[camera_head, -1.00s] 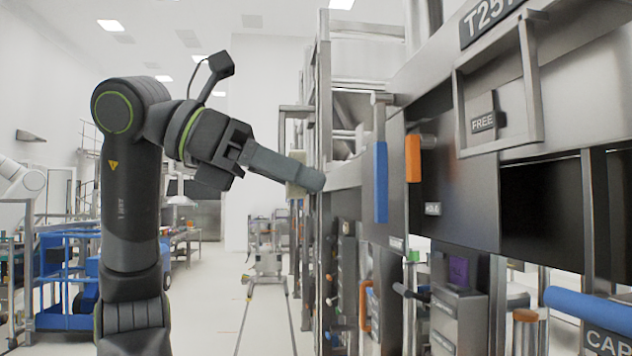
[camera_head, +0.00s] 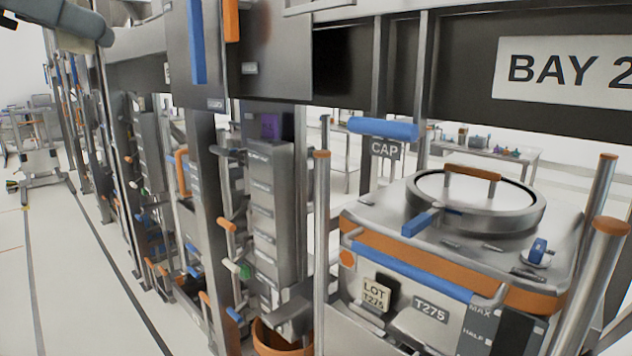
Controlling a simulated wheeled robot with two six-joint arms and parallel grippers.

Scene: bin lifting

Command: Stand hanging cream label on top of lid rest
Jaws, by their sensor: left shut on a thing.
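My left gripper (camera_head: 9,20) shows only as a dark piece at the top left edge; the rest of it is out of view. It is shut on a grey-blue rod (camera_head: 62,20), whose rounded end points right near the frame. A blue padded bar (camera_head: 383,128) with a CAP sign stands behind the bin; I cannot tell whether this is the lid rest. My right gripper is not in view.
The bin's round lid (camera_head: 478,232) has an orange handle. Steel posts (camera_head: 321,250) stand beside the bin. A rack with drawers and coloured handles (camera_head: 275,215) fills the middle. Open floor (camera_head: 75,290) lies at the left.

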